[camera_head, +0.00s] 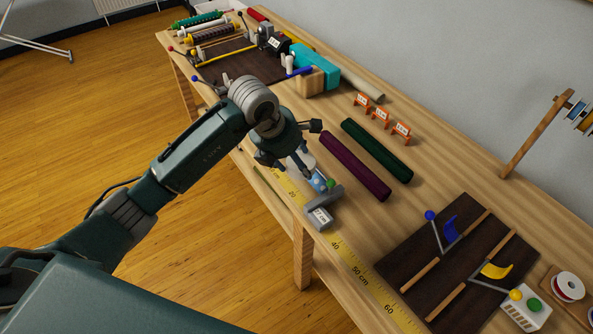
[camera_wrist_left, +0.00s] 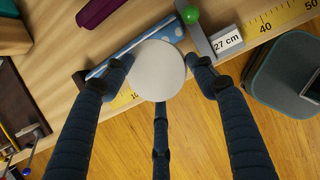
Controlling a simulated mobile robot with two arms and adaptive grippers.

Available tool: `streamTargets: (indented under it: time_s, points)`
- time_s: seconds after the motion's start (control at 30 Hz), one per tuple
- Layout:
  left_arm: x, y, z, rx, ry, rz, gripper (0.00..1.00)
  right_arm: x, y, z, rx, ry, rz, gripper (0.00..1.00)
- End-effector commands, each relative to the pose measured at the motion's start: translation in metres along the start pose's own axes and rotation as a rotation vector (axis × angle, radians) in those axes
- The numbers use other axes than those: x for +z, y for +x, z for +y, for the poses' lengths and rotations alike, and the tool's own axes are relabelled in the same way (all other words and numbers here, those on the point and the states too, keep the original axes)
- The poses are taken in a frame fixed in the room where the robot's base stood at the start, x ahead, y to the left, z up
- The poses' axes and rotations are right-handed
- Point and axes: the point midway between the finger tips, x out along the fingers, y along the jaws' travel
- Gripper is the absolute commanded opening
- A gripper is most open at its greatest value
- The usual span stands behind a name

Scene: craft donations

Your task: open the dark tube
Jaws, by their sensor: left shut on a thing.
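Two dark tubes lie side by side on the bench in the head view: a dark purple one (camera_head: 355,166) and a dark green one (camera_head: 377,151). I cannot tell which is meant. One end of the purple tube also shows in the wrist view (camera_wrist_left: 97,12). My left gripper (camera_head: 303,160) is over the front edge of the bench, in front of the purple tube and apart from it. In the wrist view its fingers (camera_wrist_left: 163,78) are around a white round thing (camera_wrist_left: 158,70), shut on it. My right gripper is not in view.
A blue dotted roll (camera_wrist_left: 130,47) lies by a grey stop with a green ball (camera_wrist_left: 190,14) and a "27 cm" label. A yellow ruler (camera_head: 350,262) runs along the front edge. Orange stands (camera_head: 380,118) are behind the tubes; a dark mat (camera_head: 405,262) is at right.

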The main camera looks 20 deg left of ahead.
Motion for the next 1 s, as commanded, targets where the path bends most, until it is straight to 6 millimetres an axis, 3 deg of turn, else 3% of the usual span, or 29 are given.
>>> streamTargets:
  time_s: [0.43, 1.0]
  points:
    - [-0.019, 0.046, -0.004, -0.002, -0.001, 0.000, 0.26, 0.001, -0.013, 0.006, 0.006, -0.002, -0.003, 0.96]
    - [-0.024, 0.058, -0.004, 0.001, 0.001, -0.001, 0.26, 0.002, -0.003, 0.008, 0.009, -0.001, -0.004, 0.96]
